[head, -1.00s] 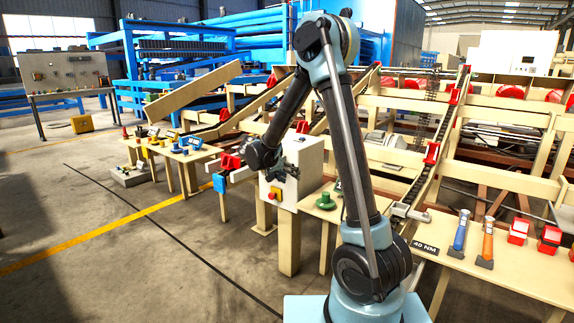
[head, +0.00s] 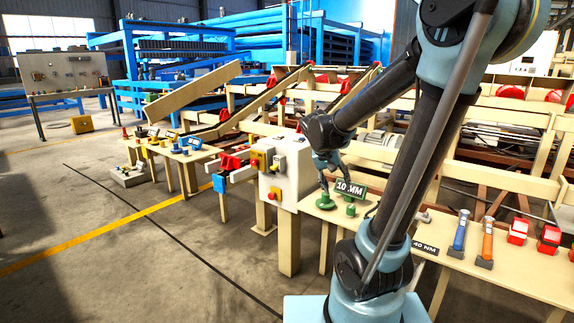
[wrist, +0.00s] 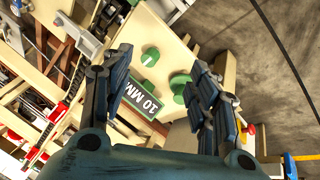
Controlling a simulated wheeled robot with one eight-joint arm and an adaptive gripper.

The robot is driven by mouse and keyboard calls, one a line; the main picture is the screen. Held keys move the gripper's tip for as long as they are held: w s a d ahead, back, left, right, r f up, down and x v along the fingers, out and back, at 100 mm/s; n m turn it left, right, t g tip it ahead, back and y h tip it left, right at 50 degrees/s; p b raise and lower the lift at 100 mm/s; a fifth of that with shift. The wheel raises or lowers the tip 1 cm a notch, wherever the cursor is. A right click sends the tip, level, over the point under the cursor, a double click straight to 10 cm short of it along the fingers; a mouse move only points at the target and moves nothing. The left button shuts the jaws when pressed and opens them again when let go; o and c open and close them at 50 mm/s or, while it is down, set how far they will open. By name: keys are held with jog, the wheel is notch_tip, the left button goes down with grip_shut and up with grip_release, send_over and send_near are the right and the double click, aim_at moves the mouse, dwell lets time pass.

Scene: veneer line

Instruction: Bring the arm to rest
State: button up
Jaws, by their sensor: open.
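My arm rises from its base at the lower right of the head view and folds over, with its forearm pointing down and left. My gripper (head: 331,165) hangs above the small table with the "10 MM" sign, just right of the white control box. In the wrist view my gripper (wrist: 160,95) shows two separated fingers, open with nothing held between them. Beyond the fingers are the 10 MM sign (wrist: 143,95) and two green round pieces, one of them (wrist: 150,57) between the fingers in the picture. The other green piece (wrist: 180,83) is partly beside the right finger.
The white control box (head: 285,170) with buttons stands close left of my gripper. The 10 MM sign (head: 351,189) and a green knobbed piece (head: 324,200) are just below it. Open floor (head: 120,235) is left.

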jog(key=s+d+f+n+y, duration=0.1)
jog(key=s+f+y, duration=0.1)
jog(key=s, duration=0.8)
jog(key=s+f+n+y, duration=0.1)
jog(key=s+f, duration=0.4)
jog(key=s, duration=0.5)
jog(key=shift+s+d+f+g+y, duration=0.2)
jog(key=shift+s+d+g+y, duration=0.2)
jog(key=shift+y, duration=0.3)
jog(key=shift+w+f, duration=0.2)
jog(key=shift+w, duration=0.25)
